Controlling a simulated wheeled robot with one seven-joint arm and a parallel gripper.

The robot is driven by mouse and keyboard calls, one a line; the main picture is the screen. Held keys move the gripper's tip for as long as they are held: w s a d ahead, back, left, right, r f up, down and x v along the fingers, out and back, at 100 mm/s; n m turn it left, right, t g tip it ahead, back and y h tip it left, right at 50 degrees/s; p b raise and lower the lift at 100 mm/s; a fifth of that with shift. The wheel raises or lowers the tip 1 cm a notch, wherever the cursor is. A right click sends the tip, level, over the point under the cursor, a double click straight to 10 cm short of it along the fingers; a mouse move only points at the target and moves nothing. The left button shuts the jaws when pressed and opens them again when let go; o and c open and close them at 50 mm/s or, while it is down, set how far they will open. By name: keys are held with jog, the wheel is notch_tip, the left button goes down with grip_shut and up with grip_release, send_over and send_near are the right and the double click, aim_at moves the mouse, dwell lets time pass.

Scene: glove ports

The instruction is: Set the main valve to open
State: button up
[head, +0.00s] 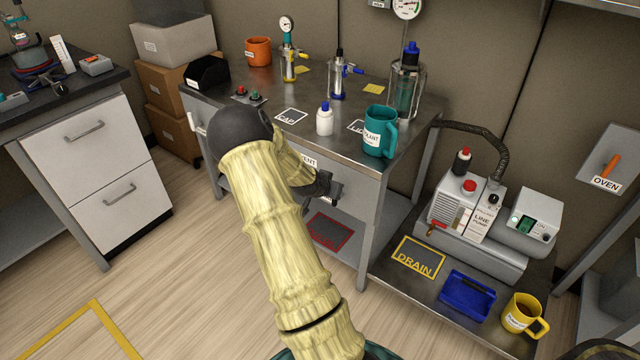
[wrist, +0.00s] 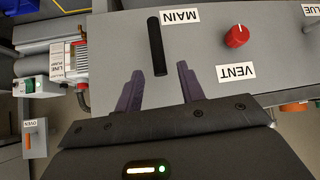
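The main valve's black bar handle (wrist: 157,46) shows in the wrist view on a grey panel, beside an upside-down MAIN label (wrist: 179,17). The bar runs nearly straight up and down in that picture. My gripper (wrist: 160,68) is open, its two purple fingers apart. The near end of the bar appears between the fingertips, with gaps on both sides; I cannot tell how deep it sits between them. In the head view my gripper (head: 325,188) is at the front panel of the steel bench (head: 345,85), and my arm hides the handle.
A red knob (wrist: 236,36) with a VENT label (wrist: 236,73) sits beside the handle on the panel. A teal mug (head: 378,135) and a white bottle (head: 324,120) stand on the bench above. A line pump (head: 465,225) stands on a low bench at right. The floor at left is clear.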

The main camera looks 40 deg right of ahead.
jog(key=p+v, duration=0.1)
jog(key=v, duration=0.9)
jog(key=shift+p, duration=0.35)
jog(key=shift+a+r, duration=0.1)
jog(key=shift+a, duration=0.05)
jog(key=s+a+r+n+y, duration=0.2)
jog(key=a+n, duration=0.1)
jog(key=a, duration=0.5)
jog(key=s+a+r+n+y, duration=0.1)
jog(key=s+a+n+y, duration=0.2)
jog(key=a, duration=0.6)
jog(key=s+a+r+n+y, duration=0.2)
jog(key=a+n, duration=0.1)
jog(key=a, duration=0.5)
jog(key=s+a+r+n+g+y, duration=0.1)
jog(key=s+a+r+n, duration=0.3)
jog(key=s+a, duration=0.25)
jog(key=w+p+v, duration=0.2)
jog(key=p+v, duration=0.8)
jog(key=p, duration=0.1)
jog(key=w+r+p+v, duration=0.1)
jog(key=w+p+v, duration=0.1)
jog(key=p+v, duration=0.9)
jog(key=shift+w+d+r+p, duration=0.2)
jog(key=shift+w+d+p, duration=0.05)
jog(key=shift+d+p, duration=0.25)
